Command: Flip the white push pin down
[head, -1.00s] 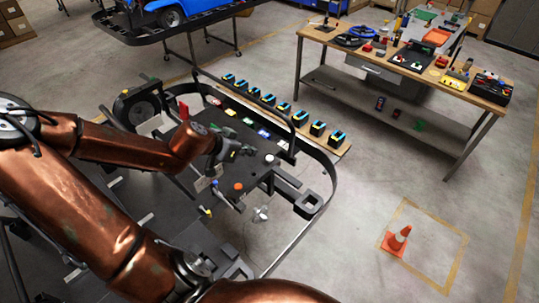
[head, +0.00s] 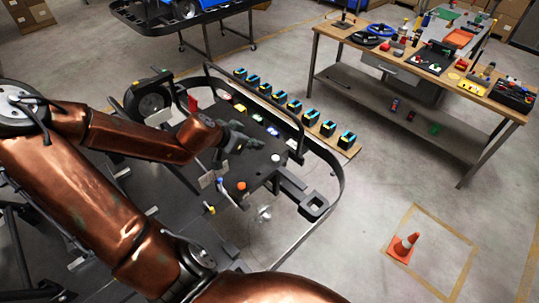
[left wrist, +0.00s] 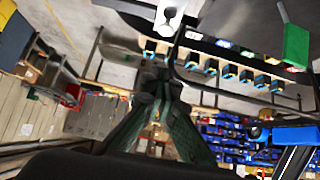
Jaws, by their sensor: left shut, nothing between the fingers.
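The white push pin (head: 276,158) is a small white knob near the right end of the dark kart panel (head: 262,175). In the left wrist view a white cylindrical pin (left wrist: 168,17), probably the same one, shows at the top, beyond the fingertips. My left gripper (head: 255,143) is above the panel, just left of and beyond the white pin in the head view. Its fingers (left wrist: 158,92) are closed together and empty, and look apart from the pin. Whether the pin is up or down is too small to tell. My right gripper is not in view.
An orange knob (head: 241,185) stands on the near side of the panel. A dark curved rail (head: 340,180) surrounds the kart's front. Several black-and-blue blocks (head: 294,106) line a board behind.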

